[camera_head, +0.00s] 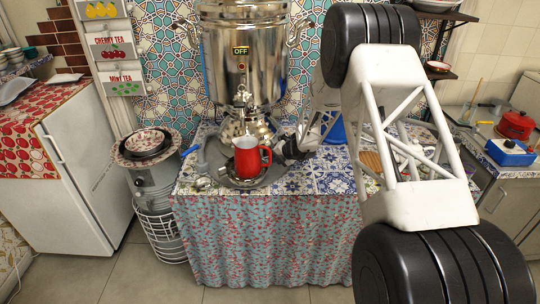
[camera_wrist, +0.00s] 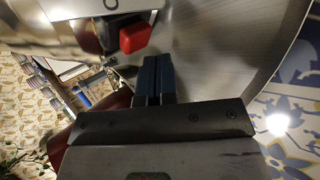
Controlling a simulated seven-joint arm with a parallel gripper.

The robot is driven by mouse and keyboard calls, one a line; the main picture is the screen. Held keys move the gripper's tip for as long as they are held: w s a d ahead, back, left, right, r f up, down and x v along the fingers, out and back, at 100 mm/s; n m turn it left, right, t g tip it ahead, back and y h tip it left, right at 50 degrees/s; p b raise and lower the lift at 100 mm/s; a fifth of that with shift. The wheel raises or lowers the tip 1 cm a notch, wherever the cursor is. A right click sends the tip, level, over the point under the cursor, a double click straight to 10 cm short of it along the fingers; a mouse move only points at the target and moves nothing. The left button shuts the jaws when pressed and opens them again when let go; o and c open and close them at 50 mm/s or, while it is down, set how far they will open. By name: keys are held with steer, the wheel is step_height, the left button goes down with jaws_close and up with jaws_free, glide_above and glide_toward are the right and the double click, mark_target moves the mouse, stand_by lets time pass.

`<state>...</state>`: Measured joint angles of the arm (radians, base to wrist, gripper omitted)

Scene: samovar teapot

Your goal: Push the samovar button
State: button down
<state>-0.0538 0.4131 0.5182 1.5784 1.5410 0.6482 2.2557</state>
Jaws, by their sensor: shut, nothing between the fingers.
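The large silver samovar (camera_head: 250,65) stands on the patterned table against the tiled wall, with an OFF label (camera_head: 240,50) on its front. In the wrist view, a red button (camera_wrist: 135,37) sits on a metal part beside a small plate with a round mark (camera_wrist: 110,4). My gripper (camera_wrist: 154,58) is shut and empty. Its blue fingertips appear just below and right of the red button; I cannot tell whether they touch it. In the head view my gripper is low in front of the samovar, right of the red pitcher, its fingertips not clearly visible.
A red pitcher (camera_head: 247,158) stands on a grey tray (camera_head: 226,181) below the samovar tap, close to my gripper. A dark red surface (camera_wrist: 100,103) is beside the gripper in the wrist view. A blue object (camera_head: 336,133) stands behind my arm. The table front is clear.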

steer(key=shift+s, duration=0.1)
steer(key=shift+s+d, duration=0.55)
steer(key=shift+s, duration=0.25)
steer(key=shift+s+d, duration=0.5)
steer(key=shift+s, duration=0.35)
steer(key=shift+s+d, duration=0.55)
steer(key=shift+s, duration=0.25)
steer(key=shift+r, duration=0.1)
steer(key=s+d+r+n+g+h, duration=0.2)
steer(key=s+d+r+n+g, duration=0.1)
steer(key=s+r+n, duration=1.95)
steer(key=s+d+r+n+h, duration=0.2)
steer(key=s+n, duration=0.4)
steer(key=s, duration=0.5)
steer(key=s+d+r+n+h, duration=0.2)
steer(key=s+d+r+n, duration=0.2)
steer(key=s, duration=0.8)
steer(key=s+d+r+n+h, duration=0.2)
steer(key=s+n, duration=0.5)
steer(key=s, duration=0.4)
step_height(320, 180, up, 3)
steer(key=shift+s+d+f+n, duration=0.15)
steer(key=shift+s+d+n, duration=0.2)
steer(key=shift+d, duration=0.55)
steer(key=c, duration=1.8)
jaws_free()
